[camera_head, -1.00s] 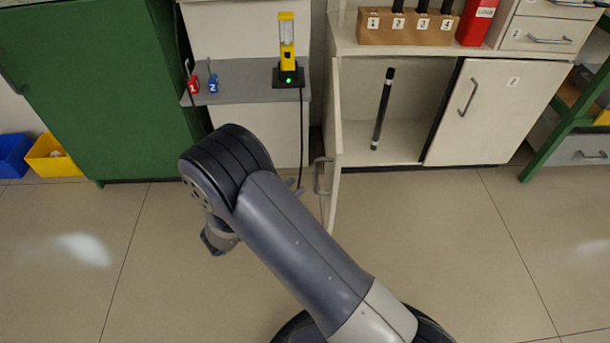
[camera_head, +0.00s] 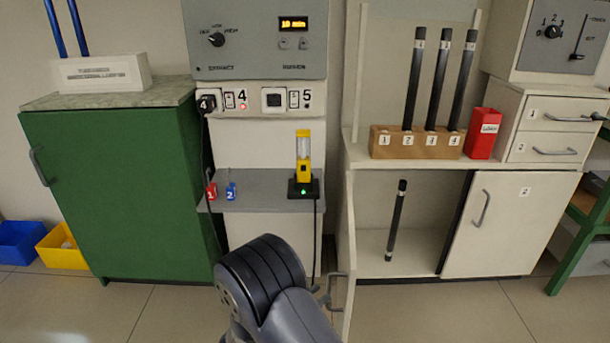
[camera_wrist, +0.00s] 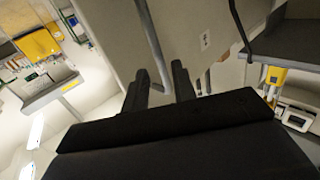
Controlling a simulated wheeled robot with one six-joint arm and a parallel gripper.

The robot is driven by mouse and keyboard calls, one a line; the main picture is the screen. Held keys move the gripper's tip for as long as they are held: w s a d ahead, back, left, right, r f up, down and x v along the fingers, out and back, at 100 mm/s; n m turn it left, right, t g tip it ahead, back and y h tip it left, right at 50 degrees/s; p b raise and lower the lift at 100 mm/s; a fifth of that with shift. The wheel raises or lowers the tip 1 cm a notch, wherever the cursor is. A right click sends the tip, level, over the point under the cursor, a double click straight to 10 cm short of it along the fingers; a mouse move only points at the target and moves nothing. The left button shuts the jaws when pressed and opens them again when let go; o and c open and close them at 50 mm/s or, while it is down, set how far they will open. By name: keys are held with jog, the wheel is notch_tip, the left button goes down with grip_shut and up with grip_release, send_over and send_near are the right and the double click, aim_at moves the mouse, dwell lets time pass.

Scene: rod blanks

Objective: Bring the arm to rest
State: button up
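My arm (camera_head: 265,285) rises from the bottom of the head view, in front of the shelf and left of the open cabinet door.
The open cabinet door (camera_head: 348,250) stands out near my arm. A dark rod (camera_head: 396,220) stands inside the cabinet. A wooden holder (camera_head: 393,150) carries three rods, with hole 1 empty. A yellow lamp (camera_head: 304,160) stands on the grey shelf (camera_head: 265,200).

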aim_at(328, 289)
jog(key=shift+b+x, duration=0.55)
jog(key=shift+x, duration=1.9)
